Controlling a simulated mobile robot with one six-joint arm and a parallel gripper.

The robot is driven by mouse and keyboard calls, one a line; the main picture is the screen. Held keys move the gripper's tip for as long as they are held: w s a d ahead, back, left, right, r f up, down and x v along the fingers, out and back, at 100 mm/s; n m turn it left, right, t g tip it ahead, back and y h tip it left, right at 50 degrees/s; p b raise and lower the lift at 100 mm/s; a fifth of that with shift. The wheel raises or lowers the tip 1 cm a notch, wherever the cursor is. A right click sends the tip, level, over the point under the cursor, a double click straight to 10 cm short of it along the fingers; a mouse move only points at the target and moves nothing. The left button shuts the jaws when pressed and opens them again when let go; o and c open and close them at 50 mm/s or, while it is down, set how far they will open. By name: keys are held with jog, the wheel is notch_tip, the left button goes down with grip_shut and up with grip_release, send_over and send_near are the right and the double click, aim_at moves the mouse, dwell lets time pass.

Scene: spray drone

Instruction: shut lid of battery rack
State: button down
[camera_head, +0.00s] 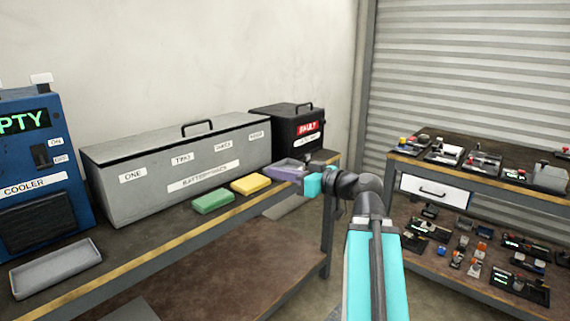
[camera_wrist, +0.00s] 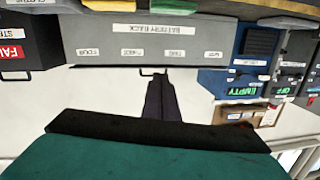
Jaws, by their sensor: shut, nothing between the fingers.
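The battery rack (camera_head: 180,178) is a long grey box on the workbench, with slot labels ONE to FOUR on its front. Its lid (camera_head: 150,143) lies down over the box, with a black handle (camera_head: 198,127) on top. No gap shows along its front edge. In the wrist view the battery rack (camera_wrist: 120,41) appears upside down, with the handle (camera_wrist: 153,71) near the picture's middle. My gripper (camera_wrist: 165,82) shows there as dark fingers, shut and empty. In the head view my teal wrist is right of the rack, and the fingertips are hard to make out.
A green block (camera_head: 213,201), a yellow block (camera_head: 250,184) and a purple tray-like piece (camera_head: 286,169) lie before the rack. A blue cooler (camera_head: 40,165) stands left, a black fault box (camera_head: 290,125) right. A grey tray (camera_head: 56,268) lies at front left.

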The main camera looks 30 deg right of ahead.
jog(key=w+a+f+g+y, duration=0.1)
jog(key=w+a+f, duration=0.15)
jog(key=f, duration=0.45)
jog(key=w+a+f+g, duration=0.1)
jog(key=a+f+g, duration=0.1)
jog(key=a+f, duration=0.3)
jog(key=s+a+f+g, duration=0.2)
jog(key=a+f, duration=0.3)
jog(key=f, duration=0.6)
jog(key=s+a+f+g, duration=0.25)
jog(key=a+f, duration=0.25)
jog(key=f, duration=0.6)
jog(key=s+a+f+g, duration=0.1)
jog(key=a+f+g, duration=0.3)
jog(key=f, duration=0.8)
jog(key=s+a+f+m+g+h, duration=0.1)
jog(key=s+a+f+g, duration=0.15)
jog(key=s+f, duration=0.65)
jog(key=s+a+f+g+h, duration=0.25)
jog(key=s+f, duration=0.55)
jog(key=f, duration=0.4)
jog(key=s+d+f+m+g+h, duration=0.1)
jog(key=s+d+f+h, duration=0.1)
jog(key=s+f, duration=0.3)
jog(key=s+d+f+m+g+h, duration=0.2)
jog(key=s+d+f+h, duration=0.1)
jog(key=s, duration=0.7)
jog(key=shift+d+f, duration=0.9)
jog(key=shift+d, duration=0.1)
jog(key=shift+g, duration=0.25)
